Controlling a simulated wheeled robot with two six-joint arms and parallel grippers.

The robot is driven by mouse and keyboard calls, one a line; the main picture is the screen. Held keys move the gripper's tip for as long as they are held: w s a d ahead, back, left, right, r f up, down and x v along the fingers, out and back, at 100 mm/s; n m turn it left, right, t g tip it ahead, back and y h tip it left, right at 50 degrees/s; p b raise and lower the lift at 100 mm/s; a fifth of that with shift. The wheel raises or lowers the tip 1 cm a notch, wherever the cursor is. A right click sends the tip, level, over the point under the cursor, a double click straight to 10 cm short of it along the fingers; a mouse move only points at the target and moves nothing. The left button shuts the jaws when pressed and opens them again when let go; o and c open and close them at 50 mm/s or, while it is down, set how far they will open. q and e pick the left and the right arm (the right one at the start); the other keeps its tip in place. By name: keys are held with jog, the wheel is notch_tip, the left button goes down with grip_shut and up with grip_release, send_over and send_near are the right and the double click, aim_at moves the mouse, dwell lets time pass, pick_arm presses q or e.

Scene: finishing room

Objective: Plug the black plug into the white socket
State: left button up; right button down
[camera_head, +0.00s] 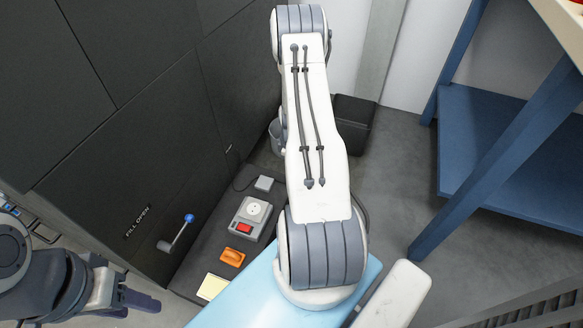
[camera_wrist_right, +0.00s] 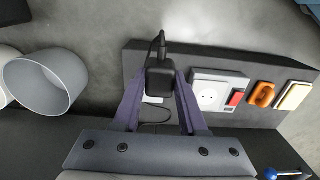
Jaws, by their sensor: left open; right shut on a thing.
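In the right wrist view the black plug (camera_wrist_right: 160,78) is between the two fingers of my right gripper (camera_wrist_right: 160,86), which is shut on it; a dark cable leaves its top. The white socket (camera_wrist_right: 210,98) faces up on a grey box to the right of the held plug, apart from it. In the head view the socket (camera_head: 254,210) is on the dark ledge, left of my right arm. That arm hides my right gripper and the plug there. My left gripper (camera_head: 132,298) is open and empty at the lower left, away from the socket.
A red switch (camera_head: 244,228) is beside the socket. An orange item (camera_head: 232,257) and a pale yellow pad (camera_head: 212,287) lie nearer. A blue-knobbed lever (camera_head: 180,232) juts from the dark cabinet. A grey bucket (camera_wrist_right: 48,82) stands left in the wrist view. A blue shelf (camera_head: 500,150) is right.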

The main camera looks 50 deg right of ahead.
jog(key=w+a+f+p, duration=0.2)
jog(key=w+a, duration=0.1)
jog(key=a, duration=0.8)
jog(key=shift+a, duration=0.25)
dwell(0.6)
jog(key=shift+w+a, duration=0.1)
jog(key=shift+w, duration=0.05)
dwell(0.4)
jog(key=shift+w+a+f, duration=0.15)
jog(key=shift+w+a, duration=0.1)
jog(key=shift+a, duration=0.65)
jog(key=shift+w+a+f, duration=0.1)
jog(key=shift+w+a, duration=0.1)
jog(key=shift+a, duration=0.65)
jog(key=b, duration=0.2)
send_over(254, 209)
jog(key=shift+w+f, duration=0.1)
jog(key=shift+f, duration=2.3)
jog(key=shift+f+b, duration=0.55)
jog(key=shift+f, duration=0.1)
jog(key=c, duration=1.4)
grip_release()
